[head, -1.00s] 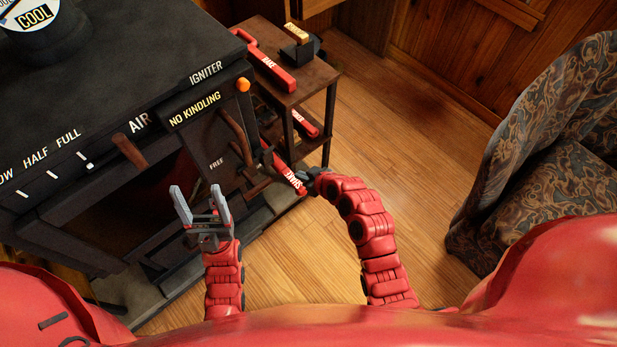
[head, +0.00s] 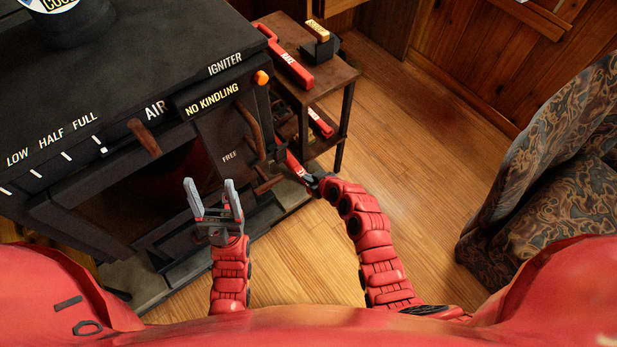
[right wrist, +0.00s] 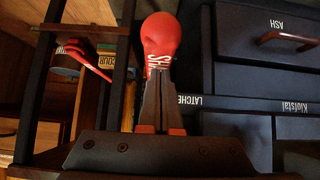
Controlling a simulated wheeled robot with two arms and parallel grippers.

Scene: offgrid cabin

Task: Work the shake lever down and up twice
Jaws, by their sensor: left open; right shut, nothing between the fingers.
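The red shake lever (head: 292,163) sticks out from the stove's right front corner, low down, in the head view. Its rounded red end, with white lettering, shows large in the right wrist view (right wrist: 161,36). My right gripper (head: 309,180) is at the lever's outer end. In the right wrist view its fingers (right wrist: 160,95) are shut, with their tips right at the lever's end and nothing held between them. Whether they touch it I cannot tell. My left gripper (head: 211,190) is open and empty in front of the stove.
The black stove (head: 120,85) fills the left, with an air lever (head: 145,138) and an orange igniter knob (head: 261,77). A small wooden table (head: 335,75) holds a red rake handle (head: 290,65). A patterned armchair (head: 550,185) stands right. The floor between is clear.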

